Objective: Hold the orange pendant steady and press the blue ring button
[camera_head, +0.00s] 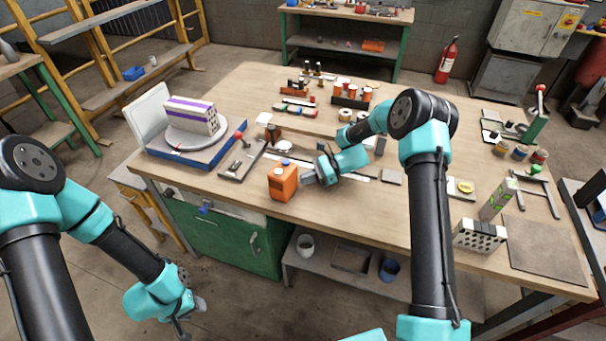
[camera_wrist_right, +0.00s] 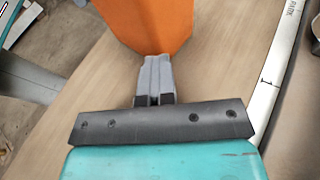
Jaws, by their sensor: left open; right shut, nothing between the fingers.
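The orange pendant (camera_head: 283,183) is a boxy orange body standing on the workbench near its front edge. A small round pale and blue piece (camera_head: 286,163) shows at its top; it is too small to tell whether it is the ring button. My right gripper (camera_head: 307,179) is shut and empty, just right of the pendant. In the right wrist view its closed fingers (camera_wrist_right: 156,62) point at the orange body (camera_wrist_right: 150,22), at or very near it; contact cannot be told. My left gripper (camera_head: 185,328) is open and low, in front of the bench and away from the pendant.
The wooden workbench (camera_head: 340,215) has clear room right of the pendant. A grey metal fixture (camera_head: 240,160) lies to its left, beside a blue-based turntable (camera_head: 195,152) bearing a brick. A white ruler strip (camera_wrist_right: 280,75) lies to the right in the wrist view.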

